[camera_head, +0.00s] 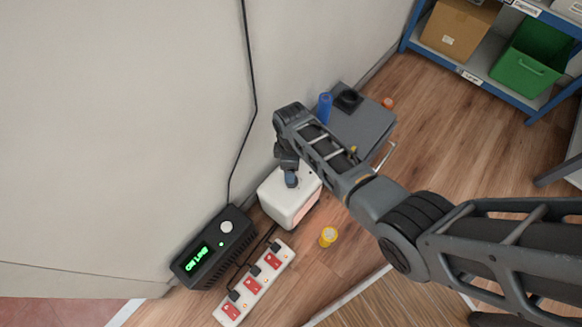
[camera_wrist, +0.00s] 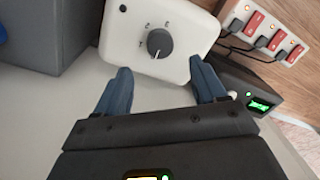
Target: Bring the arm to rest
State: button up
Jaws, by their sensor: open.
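My arm reaches from the right edge to the middle of the head view. My gripper (camera_head: 290,178) is over the near top of a white box (camera_head: 284,208), partly hidden by its own wrist. In the wrist view my gripper (camera_wrist: 161,70) is open, its two blue fingers apart with nothing between them. The white box (camera_wrist: 120,40) lies just beyond the fingertips and carries a dark grey dial knob (camera_wrist: 159,43). Whether a finger touches the box I cannot tell.
A black unit (camera_head: 213,247) with a lit green display stands by the wall, next to a power strip (camera_head: 254,287) with red switches. A yellow object (camera_head: 328,236) lies on the floor. A grey box (camera_head: 362,130), blue cylinder (camera_head: 325,107) and blue shelf (camera_head: 490,78) are farther back.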

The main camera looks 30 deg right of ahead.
jog(key=shift+r, duration=0.15)
dwell(0.4)
jog(key=shift+m+t, duration=0.6)
jog(key=shift+t, duration=0.2)
jog(key=s+f, duration=0.1)
jog(key=s, duration=0.2)
jog(key=s+a+f, duration=0.1)
jog(key=shift+s+f, duration=0.3)
jog(key=shift+s, duration=0.1)
jog(key=s+r+m+t, duration=0.35)
jog(key=s+r, duration=0.25)
jog(key=s, duration=0.4)
jog(key=s+r+m+t, duration=0.2)
jog(key=s+r+t, duration=0.35)
jog(key=s, duration=0.55)
jog(key=s+r+m+t+p, duration=0.2)
jog(key=r+p, duration=0.6)
jog(key=r, duration=1.5)
jog(key=s+r+m+t+p, duration=0.1)
jog(key=s+r+p, duration=0.5)
jog(key=r, duration=1.6)
jog(key=t+p, duration=0.1)
jog(key=p, duration=0.2)
jog(key=shift+s+d+r+m+t, duration=0.35)
jog(key=shift+d+t, duration=0.05)
